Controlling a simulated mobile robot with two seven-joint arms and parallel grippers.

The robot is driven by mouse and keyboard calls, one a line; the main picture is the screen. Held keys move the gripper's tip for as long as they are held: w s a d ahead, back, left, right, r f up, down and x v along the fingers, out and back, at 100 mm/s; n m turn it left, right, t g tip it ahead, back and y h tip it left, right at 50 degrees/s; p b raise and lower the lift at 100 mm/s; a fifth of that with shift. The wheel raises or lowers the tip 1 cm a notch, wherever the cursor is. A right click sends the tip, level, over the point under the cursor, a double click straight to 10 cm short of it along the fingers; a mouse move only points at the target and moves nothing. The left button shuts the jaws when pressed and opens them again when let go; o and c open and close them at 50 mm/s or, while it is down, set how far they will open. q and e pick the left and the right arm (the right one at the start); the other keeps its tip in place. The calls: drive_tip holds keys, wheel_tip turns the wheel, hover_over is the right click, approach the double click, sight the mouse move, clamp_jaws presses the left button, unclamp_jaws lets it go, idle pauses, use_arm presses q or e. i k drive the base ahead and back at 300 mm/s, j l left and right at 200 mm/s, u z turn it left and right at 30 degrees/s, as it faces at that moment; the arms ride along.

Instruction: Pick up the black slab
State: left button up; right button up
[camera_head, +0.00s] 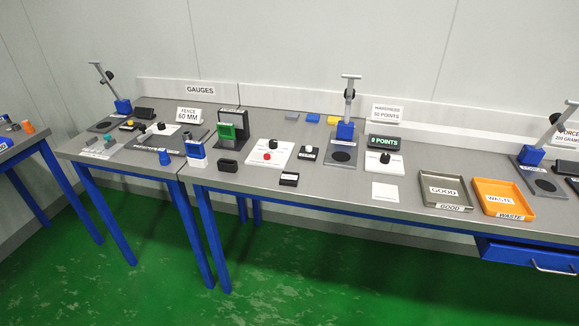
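Several dark blocks show on the benches, and I cannot tell for sure which one is the black slab. A plain black block (228,165) lies near the front edge of the bench, in front of the green-framed gauge. A small black block with a white label (288,179) lies to its right, also near the front edge. Another black block (145,113) lies at the back left. A dark piece (573,184) is cut off at the right edge. Neither of my grippers shows in the view.
Grey (292,117), blue (312,118) and yellow (333,120) slabs lie at the back. A GOOD tray (428,203) and orange WASTE tray (483,208) stand right.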

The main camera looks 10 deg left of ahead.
sight(290, 179)
drive_tip(key=i+j, duration=0.2)
drive_tip(key=j, duration=0.15)
drive_tip(key=i+j, duration=0.4)
drive_tip(key=j, duration=0.25)
